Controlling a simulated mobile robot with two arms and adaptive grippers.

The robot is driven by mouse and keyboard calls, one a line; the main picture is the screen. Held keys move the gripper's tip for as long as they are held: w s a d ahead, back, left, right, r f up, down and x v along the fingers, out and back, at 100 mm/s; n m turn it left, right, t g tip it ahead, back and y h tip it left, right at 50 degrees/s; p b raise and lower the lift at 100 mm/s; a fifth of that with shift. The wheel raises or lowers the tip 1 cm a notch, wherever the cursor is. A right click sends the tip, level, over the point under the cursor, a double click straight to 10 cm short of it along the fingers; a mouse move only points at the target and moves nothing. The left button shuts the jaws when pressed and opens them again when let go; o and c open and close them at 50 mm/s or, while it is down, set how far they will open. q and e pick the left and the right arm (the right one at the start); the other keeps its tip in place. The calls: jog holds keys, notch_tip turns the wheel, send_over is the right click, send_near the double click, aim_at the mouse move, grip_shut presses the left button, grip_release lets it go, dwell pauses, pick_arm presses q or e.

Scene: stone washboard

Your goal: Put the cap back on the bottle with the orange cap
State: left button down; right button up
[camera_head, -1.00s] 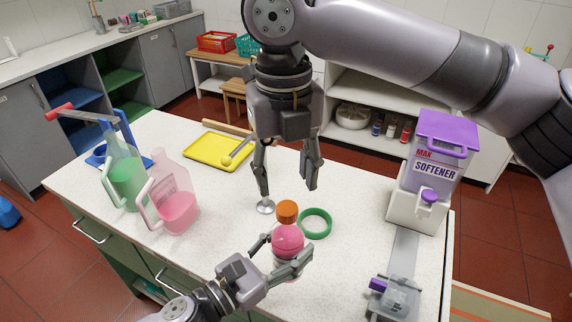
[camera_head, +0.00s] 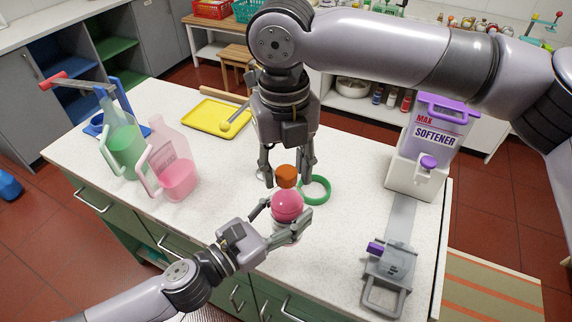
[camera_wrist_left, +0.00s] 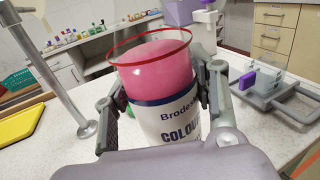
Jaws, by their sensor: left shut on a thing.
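My left gripper (camera_head: 287,222) is shut around the bottle from the front. In the left wrist view its fingers clasp the bottle's white label (camera_wrist_left: 165,125), below a clear red-rimmed part with pink inside; no orange cap shows there.
A green ring (camera_head: 316,190) lies right of the bottle. Pink (camera_head: 175,170) and green (camera_head: 125,150) jugs stand left, near a yellow tray (camera_head: 213,120). A softener dispenser (camera_head: 425,160) stands right. A metal pole (camera_wrist_left: 55,75) rises beside the bottle.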

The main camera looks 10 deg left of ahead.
grip_shut()
jog(key=m, duration=0.3)
jog(key=shift+m, duration=0.3)
jog(key=m, duration=1.6)
jog(key=shift+m, duration=0.4)
jog(key=m, duration=1)
jog(key=shift+m, duration=0.3)
jog(key=m, duration=0.4)
jog(key=shift+f, duration=0.1)
jog(key=m, duration=0.5)
jog(key=shift+o, duration=2.1)
grip_release()
notch_tip(320, 180, up, 12)
